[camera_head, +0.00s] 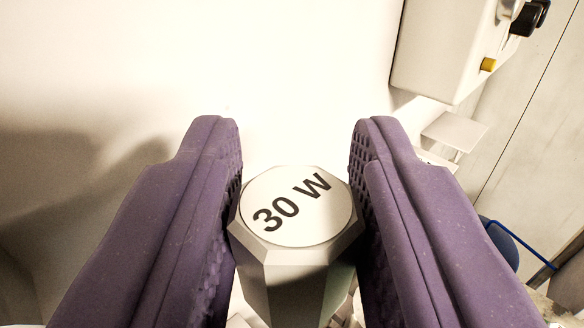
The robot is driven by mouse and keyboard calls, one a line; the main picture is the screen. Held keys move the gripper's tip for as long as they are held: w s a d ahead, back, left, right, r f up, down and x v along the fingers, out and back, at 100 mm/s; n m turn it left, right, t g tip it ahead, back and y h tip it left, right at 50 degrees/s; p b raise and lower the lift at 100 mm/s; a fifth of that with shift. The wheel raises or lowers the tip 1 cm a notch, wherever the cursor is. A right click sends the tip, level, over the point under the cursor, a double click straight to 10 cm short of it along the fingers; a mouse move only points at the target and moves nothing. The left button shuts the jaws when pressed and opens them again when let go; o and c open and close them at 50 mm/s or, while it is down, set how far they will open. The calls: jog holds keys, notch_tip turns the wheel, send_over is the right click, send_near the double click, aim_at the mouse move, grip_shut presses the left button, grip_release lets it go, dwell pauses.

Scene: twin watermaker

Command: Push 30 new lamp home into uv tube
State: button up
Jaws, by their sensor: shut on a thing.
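The lamp's grey faceted cap (297,255) stands between the purple fingers of my gripper (297,190). Its round white top reads "30 W". The fingers press on the cap from the left and the right. The lamp's body below the cap is mostly hidden by the cap and the fingers. I cannot make out the uv tube, so I cannot tell how the lamp sits relative to it.
A pale box (440,45) with a yellow button (488,65) and a black knob (530,18) is at the upper right. A small light bracket (455,130) is below it. A blue rod (520,243) is at the lower right. A plain pale wall (280,70) fills the upper left.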

jog(key=shift+f+b, duration=2.8)
jog(key=shift+f, duration=0.1)
jog(key=shift+s+f+b, duration=0.1)
jog(key=shift+f+b, duration=2)
jog(key=shift+b, duration=0.4)
jog(key=shift+s+d+f+b, duration=0.2)
jog(key=shift+d+f+b, duration=0.15)
jog(key=shift+f+b, duration=0.15)
jog(key=shift+s+d+f+b, duration=0.15)
jog(key=shift+f+b, duration=0.05)
jog(key=shift+b, duration=0.15)
jog(key=shift+s+d+f, duration=0.1)
